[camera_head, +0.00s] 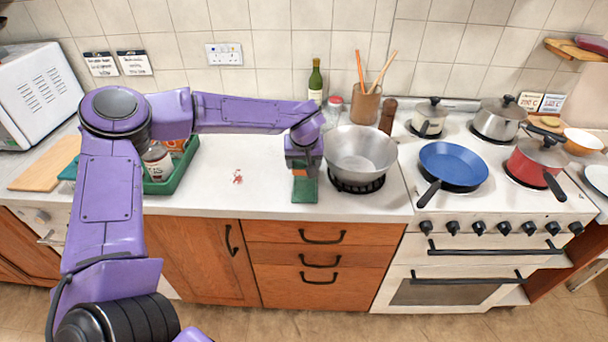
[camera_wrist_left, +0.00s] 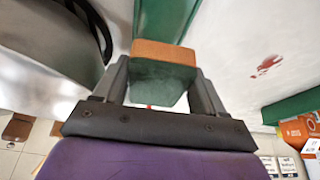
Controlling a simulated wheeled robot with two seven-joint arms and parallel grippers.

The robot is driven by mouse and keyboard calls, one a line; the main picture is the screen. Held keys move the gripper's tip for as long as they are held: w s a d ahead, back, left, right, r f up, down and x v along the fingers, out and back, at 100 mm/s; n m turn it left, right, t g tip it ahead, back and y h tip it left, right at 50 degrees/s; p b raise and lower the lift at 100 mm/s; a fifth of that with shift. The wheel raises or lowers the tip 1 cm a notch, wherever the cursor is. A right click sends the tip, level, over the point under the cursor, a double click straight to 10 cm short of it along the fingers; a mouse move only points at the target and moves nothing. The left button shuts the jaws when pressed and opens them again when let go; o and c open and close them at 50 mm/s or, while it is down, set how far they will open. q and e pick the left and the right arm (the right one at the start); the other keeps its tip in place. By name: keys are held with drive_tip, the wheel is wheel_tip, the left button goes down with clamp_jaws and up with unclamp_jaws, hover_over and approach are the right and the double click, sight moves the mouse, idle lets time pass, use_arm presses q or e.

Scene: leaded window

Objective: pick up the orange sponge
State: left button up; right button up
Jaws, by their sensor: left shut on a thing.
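The orange sponge (camera_head: 299,172) has a green side and sits at the counter's front, left of the steel wok. My left gripper (camera_head: 303,166) points down over it and is shut on it. In the left wrist view the sponge (camera_wrist_left: 165,54) is between both fingers, its orange edge and green face showing. A flat green piece (camera_head: 304,191) lies on the counter just under and in front of the sponge; it also shows in the left wrist view (camera_wrist_left: 165,18). I cannot tell whether the sponge touches it. My right gripper is not in view.
The steel wok (camera_head: 361,153) stands close to the right of my left gripper. A green tray (camera_head: 181,177) with jars is at left. A red stain (camera_head: 237,176) marks the clear white counter (camera_head: 222,196) between. A blue pan (camera_head: 453,164) is on the stove.

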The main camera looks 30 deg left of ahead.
use_arm(q)
drive_tip(key=shift+s+a+r+b, duration=0.3)
drive_tip(key=shift+a+r, duration=0.2)
drive_tip(key=shift+r, duration=0.35)
drive_tip(key=s+a, duration=0.5)
drive_tip(key=a, duration=0.3)
drive_tip(key=s+a+b, duration=0.1)
drive_tip(key=s+a, duration=0.3)
drive_tip(key=a, duration=0.3)
drive_tip(key=shift+s+a, duration=0.35)
drive_tip(key=o, duration=0.3)
drive_tip(key=shift+c, duration=1.1)
